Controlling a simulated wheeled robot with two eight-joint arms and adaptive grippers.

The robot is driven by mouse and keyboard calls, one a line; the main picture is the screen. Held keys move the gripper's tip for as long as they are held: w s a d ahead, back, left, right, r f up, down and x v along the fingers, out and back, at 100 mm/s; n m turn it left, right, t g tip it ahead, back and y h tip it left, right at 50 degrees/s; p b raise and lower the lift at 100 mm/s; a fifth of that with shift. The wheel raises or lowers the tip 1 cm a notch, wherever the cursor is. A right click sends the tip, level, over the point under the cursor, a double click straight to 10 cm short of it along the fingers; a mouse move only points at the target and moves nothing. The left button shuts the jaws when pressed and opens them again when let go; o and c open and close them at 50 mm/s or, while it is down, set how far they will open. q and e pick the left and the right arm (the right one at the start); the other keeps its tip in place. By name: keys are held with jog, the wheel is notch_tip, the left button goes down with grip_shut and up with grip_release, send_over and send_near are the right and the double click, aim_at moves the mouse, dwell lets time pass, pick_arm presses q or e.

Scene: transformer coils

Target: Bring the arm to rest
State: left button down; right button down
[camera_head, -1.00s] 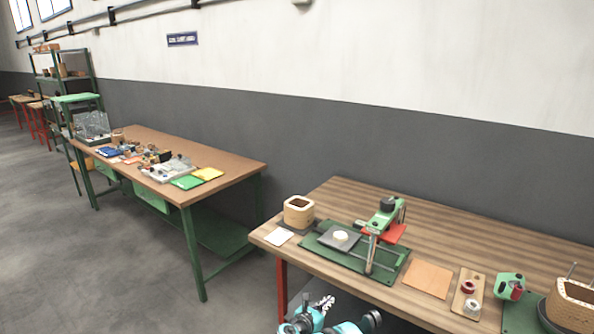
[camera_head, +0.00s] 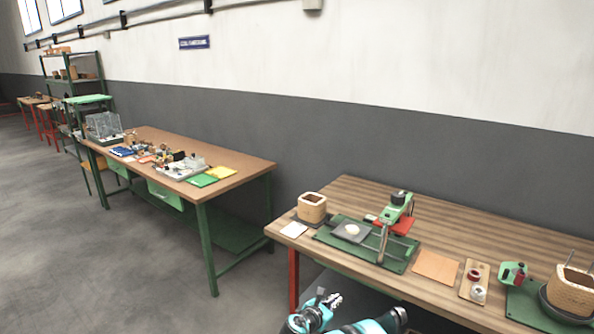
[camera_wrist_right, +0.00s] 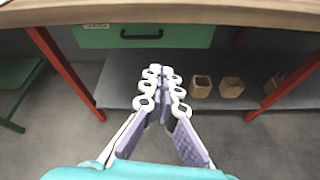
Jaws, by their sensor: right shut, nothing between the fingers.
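My right gripper (camera_head: 332,299) shows at the bottom of the head view, low in front of the near wooden table (camera_head: 350,198) and below its top edge. In the right wrist view my right gripper (camera_wrist_right: 163,78) has its fingers drawn together at the tips, with nothing between them. It points at the space under the table, below a green drawer (camera_wrist_right: 146,35), and touches nothing that I can see. My left gripper is in neither view.
On the near table stand a wound coil (camera_head: 312,206), a green press (camera_head: 397,208) on a green base and another coil (camera_head: 572,291) at the right. Under the table, cardboard-coloured pots (camera_wrist_right: 231,87) stand on a grey shelf. A second table (camera_head: 240,164) stands to the left; grey floor is clear.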

jog(key=s+d+r+m+g+y, duration=0.2)
jog(key=s+d+r+m, duration=0.1)
jog(key=s+r+m, duration=0.35)
jog(key=s+d+r+m+g+y, duration=0.1)
jog(key=s+d+r+m, duration=0.35)
jog(key=s+r, duration=0.3)
jog(key=s+a+m+y, duration=0.2)
jog(key=s+m+y, duration=0.3)
jog(key=s+m, duration=1)
jog(key=s, duration=1)
jog(key=shift+a+g, duration=0.2)
jog(key=shift+g, duration=0.2)
